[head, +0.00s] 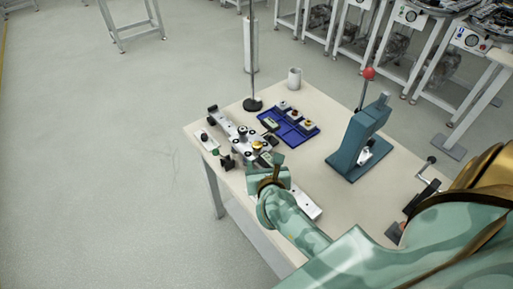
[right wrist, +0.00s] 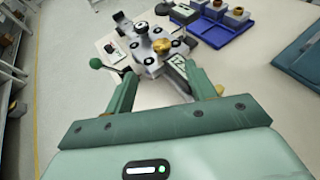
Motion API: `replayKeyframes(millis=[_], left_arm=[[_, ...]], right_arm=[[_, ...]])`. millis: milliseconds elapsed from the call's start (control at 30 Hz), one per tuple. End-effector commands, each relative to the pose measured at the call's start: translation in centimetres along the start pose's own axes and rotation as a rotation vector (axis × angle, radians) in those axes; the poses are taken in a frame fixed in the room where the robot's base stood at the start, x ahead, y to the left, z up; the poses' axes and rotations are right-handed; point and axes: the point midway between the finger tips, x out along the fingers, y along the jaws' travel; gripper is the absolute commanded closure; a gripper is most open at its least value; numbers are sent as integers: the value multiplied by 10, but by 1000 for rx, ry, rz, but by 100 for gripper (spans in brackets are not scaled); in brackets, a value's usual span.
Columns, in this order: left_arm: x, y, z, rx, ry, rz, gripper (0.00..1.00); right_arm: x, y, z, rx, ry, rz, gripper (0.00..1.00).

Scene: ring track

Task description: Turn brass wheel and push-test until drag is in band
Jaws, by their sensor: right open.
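A carriage (right wrist: 145,50) with several dark rollers sits on a pale rail in the right wrist view. It also shows in the head view (head: 241,139). A brass wheel (right wrist: 162,46) is on its near side and shows gold in the head view (head: 258,145). A small meter with a pale green face (right wrist: 179,66) is beside the carriage. My right gripper (right wrist: 164,88) is open, with its fingers apart and nothing seen between them, just short of the carriage. In the head view the gripper (head: 272,165) hides part of the rail (head: 306,207). My left gripper is not in view.
A blue tray (head: 296,134) with small parts is behind the carriage. A teal press (head: 357,140) with a red-knobbed lever stands to the right. A green-ball lever (right wrist: 96,63) is left of the carriage. A white cup (head: 294,77) and a pole stand at the back.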

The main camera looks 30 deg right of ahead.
Motion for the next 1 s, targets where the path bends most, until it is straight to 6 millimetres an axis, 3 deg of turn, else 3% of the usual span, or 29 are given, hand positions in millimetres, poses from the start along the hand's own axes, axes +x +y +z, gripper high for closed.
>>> replayKeyframes(millis=[200,400,600,867,1000], left_arm=[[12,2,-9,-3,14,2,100],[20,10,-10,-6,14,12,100],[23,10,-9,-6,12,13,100],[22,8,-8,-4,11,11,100],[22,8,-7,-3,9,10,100]], right_arm=[[58,0,-1,-3,-2,-1,45],[94,0,-2,-3,-1,-1,45],[108,0,0,-4,-1,0,45],[108,0,0,-4,-1,0,45],[108,0,0,-4,-1,0,84]])
